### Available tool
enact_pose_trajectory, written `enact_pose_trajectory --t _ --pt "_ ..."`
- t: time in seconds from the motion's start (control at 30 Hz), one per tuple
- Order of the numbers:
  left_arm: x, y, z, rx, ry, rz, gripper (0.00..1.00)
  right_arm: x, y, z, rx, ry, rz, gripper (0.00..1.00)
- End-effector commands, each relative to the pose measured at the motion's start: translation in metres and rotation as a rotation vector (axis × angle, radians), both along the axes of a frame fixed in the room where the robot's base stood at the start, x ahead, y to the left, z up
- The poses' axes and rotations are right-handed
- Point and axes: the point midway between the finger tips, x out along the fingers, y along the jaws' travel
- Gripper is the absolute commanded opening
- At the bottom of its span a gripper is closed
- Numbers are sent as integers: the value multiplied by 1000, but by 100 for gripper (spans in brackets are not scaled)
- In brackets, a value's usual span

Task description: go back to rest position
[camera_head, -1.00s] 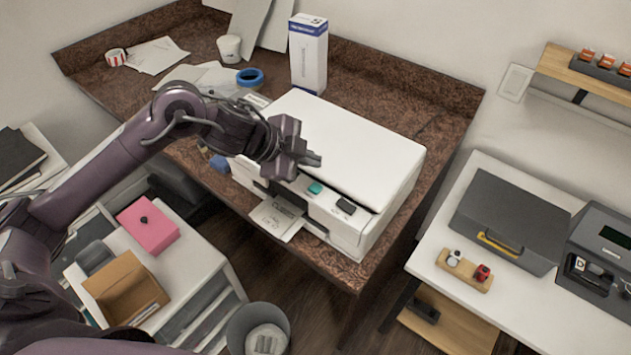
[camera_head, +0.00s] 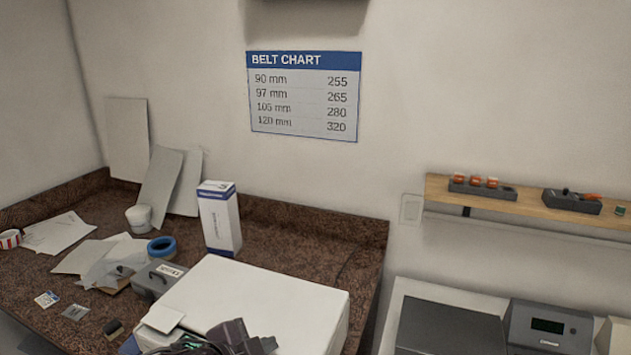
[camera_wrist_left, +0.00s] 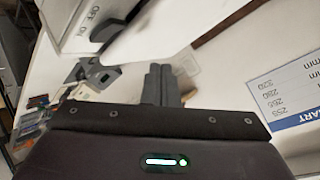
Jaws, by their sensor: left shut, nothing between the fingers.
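My left gripper (camera_head: 268,345) shows at the bottom edge of the head view, in front of the white printer (camera_head: 265,300). Its arm is mostly cut off below the picture. In the left wrist view its two dark fingers (camera_wrist_left: 161,84) are together, with nothing between them. The printer's white body and a switch marked OFF (camera_wrist_left: 108,30) show beyond the fingers. My right gripper is in neither view.
A white and blue box (camera_head: 219,220), a blue tape roll (camera_head: 161,247), a white cup (camera_head: 140,217) and loose papers crowd the brown counter (camera_head: 310,242). A belt chart (camera_head: 304,97) hangs on the wall. A wooden shelf (camera_head: 525,203) is at the right.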

Motion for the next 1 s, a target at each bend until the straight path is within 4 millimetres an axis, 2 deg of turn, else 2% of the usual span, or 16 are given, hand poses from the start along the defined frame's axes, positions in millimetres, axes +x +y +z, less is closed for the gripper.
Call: enact_pose_trajectory --t 0.07,0.3,0.5,0.73,1.0 --pt "-15 -2 -9 -67 44 145 0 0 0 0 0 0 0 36" --pt "-68 46 -48 -139 299 575 0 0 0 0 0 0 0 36" --pt "-123 76 -78 -151 529 795 0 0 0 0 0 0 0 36" --pt "-189 98 -102 -160 787 986 0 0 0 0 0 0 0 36" --pt "-170 95 -188 -137 803 979 0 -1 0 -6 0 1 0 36"
